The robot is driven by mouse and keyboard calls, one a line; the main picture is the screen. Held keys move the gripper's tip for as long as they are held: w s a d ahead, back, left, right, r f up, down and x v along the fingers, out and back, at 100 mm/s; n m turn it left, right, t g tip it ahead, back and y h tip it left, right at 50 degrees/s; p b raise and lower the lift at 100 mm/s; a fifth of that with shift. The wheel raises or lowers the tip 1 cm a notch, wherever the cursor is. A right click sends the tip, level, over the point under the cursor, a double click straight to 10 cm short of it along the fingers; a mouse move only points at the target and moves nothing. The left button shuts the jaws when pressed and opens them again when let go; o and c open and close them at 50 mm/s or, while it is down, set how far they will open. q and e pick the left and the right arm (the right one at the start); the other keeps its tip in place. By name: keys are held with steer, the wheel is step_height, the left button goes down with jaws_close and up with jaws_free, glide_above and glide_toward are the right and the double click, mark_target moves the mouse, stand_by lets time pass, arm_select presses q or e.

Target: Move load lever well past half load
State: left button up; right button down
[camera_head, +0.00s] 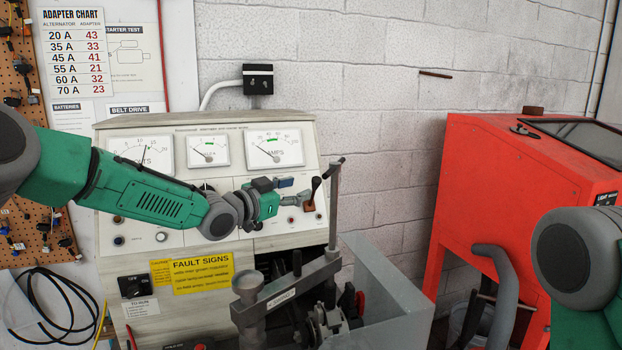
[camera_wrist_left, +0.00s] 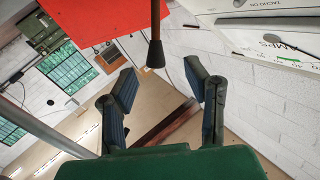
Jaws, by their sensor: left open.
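The load lever appears to be the short black-handled lever (camera_head: 315,186) above a brown base, at the right side of the test bench panel. My left gripper (camera_head: 297,191) is just left of it in the head view, with its fingers pointing towards it. In the left wrist view my left gripper (camera_wrist_left: 161,80) is open and empty. A dark rod with a black knob (camera_wrist_left: 155,53) shows ahead, between the lines of the two fingers. It looks like the lever, and no finger visibly grips it. My right gripper is out of view; only part of my right arm shows.
The cream bench panel (camera_head: 140,205) carries meters and knobs. A tall grey post (camera_head: 334,205) and a clamp arm (camera_head: 290,288) stand right of and below the lever. A grey metal guard (camera_head: 385,285) is in front. A red cabinet (camera_head: 490,180) stands at the right.

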mark_target(318, 183)
arm_select(q)
steer(key=w+d, duration=0.1)
steer(key=d, duration=0.1)
steer(key=w+d+p, duration=0.1)
steer(key=w+d, duration=0.1)
steer(key=d, duration=0.1)
steer(key=shift+w+d+r, duration=0.2)
steer(key=shift+d+r, duration=0.1)
steer(key=shift+r, duration=0.05)
steer(key=shift+w, duration=0.2)
steer(key=shift+w+a+f+p, duration=0.1)
steer(key=shift+w+a+p, duration=0.1)
steer(key=shift+a+p, duration=0.1)
steer(key=shift+w+a+f, duration=0.1)
steer(key=shift+w+a, duration=0.1)
steer(key=shift+a, duration=0.55)
steer(key=shift+s+d, duration=0.15)
steer(key=shift+d, duration=0.55)
jaws_close()
steer(key=shift+d, duration=0.2)
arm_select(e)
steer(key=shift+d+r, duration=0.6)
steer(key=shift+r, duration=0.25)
